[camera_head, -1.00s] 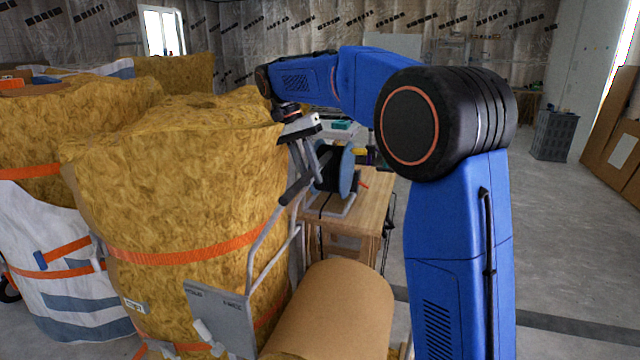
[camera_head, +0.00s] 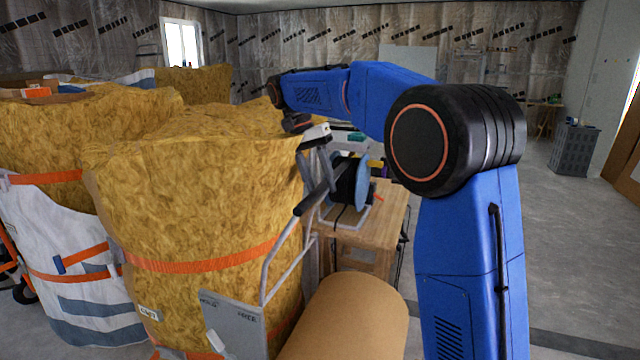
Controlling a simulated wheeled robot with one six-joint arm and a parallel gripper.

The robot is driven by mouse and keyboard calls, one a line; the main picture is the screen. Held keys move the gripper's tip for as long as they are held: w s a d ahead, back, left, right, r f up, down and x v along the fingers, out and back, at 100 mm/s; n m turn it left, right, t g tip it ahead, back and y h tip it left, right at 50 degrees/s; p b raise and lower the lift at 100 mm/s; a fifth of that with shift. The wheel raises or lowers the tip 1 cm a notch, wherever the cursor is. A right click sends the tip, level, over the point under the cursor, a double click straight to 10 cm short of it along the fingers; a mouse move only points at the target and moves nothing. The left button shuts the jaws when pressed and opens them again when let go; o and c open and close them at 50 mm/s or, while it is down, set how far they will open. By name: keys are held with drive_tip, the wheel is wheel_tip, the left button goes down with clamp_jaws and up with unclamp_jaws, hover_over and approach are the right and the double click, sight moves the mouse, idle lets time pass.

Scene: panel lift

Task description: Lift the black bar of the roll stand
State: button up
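The roll stand has a grey tube frame (camera_head: 268,262) and a grey panel (camera_head: 234,322), with a large brown roll (camera_head: 352,318) beside it. Its black bar (camera_head: 312,200) slants up to the right from the frame, in front of the wooden table. My gripper (camera_head: 322,158) hangs at the end of my blue arm, by the upper end of the bar. It is small and partly lost against the things behind it. I cannot tell whether its fingers touch the bar or are apart from it, nor whether they are open.
Big sacks of yellow insulation (camera_head: 205,190) with orange straps stand close on the left of the stand. A wooden table (camera_head: 375,225) behind it carries a blue-sided reel (camera_head: 362,180). A grey crate (camera_head: 574,150) stands far right. Grey floor is open on the right.

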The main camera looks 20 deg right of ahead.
drive_tip(key=shift+d, duration=0.15)
drive_tip(key=v, duration=0.7)
drive_tip(key=shift+r, duration=0.2)
